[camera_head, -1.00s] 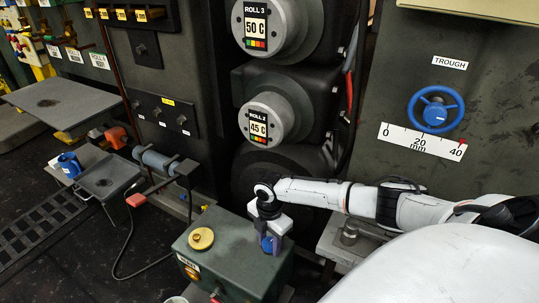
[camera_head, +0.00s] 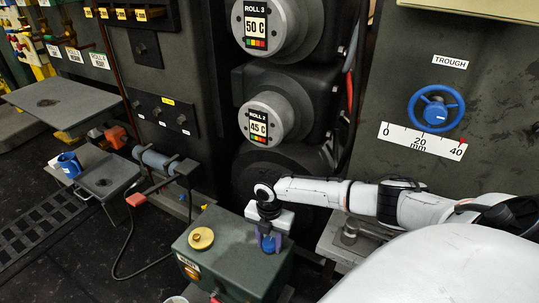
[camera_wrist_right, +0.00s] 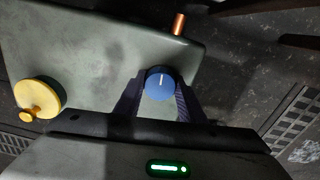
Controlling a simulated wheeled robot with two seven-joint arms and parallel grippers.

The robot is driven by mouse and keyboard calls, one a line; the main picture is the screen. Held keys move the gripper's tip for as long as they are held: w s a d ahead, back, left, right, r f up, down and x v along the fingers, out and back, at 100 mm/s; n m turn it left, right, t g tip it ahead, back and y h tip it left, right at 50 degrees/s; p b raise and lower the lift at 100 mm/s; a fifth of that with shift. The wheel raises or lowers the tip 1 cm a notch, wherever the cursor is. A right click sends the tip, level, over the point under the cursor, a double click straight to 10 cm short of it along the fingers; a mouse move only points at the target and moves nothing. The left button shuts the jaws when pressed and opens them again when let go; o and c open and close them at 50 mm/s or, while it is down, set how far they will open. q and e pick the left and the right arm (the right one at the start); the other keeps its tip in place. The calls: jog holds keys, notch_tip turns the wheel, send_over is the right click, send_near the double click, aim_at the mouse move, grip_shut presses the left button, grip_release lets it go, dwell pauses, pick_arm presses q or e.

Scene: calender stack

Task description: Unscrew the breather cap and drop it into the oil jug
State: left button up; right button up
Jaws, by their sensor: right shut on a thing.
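A blue round cap (camera_head: 268,243) with a white line on top, which seems to be the breather cap, is at the right end of the green box's (camera_head: 222,262) top. My right gripper (camera_head: 269,240) points down at it, with one finger on each side. In the right wrist view the blue cap (camera_wrist_right: 160,84) sits between the dark fingertips, which are shut on it. I cannot tell whether it has risen from the box. My left gripper is not in view.
A yellow cap (camera_head: 201,238) sits on the same box, left of my gripper. Rolls (camera_head: 268,120) rise behind the box. A pale round rim (camera_head: 176,300) is cut off at the bottom edge.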

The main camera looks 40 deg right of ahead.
jog(key=shift+s+f, duration=0.1)
jog(key=shift+n, duration=1.2)
jog(key=o, duration=1)
jog(key=shift+o, duration=0.4)
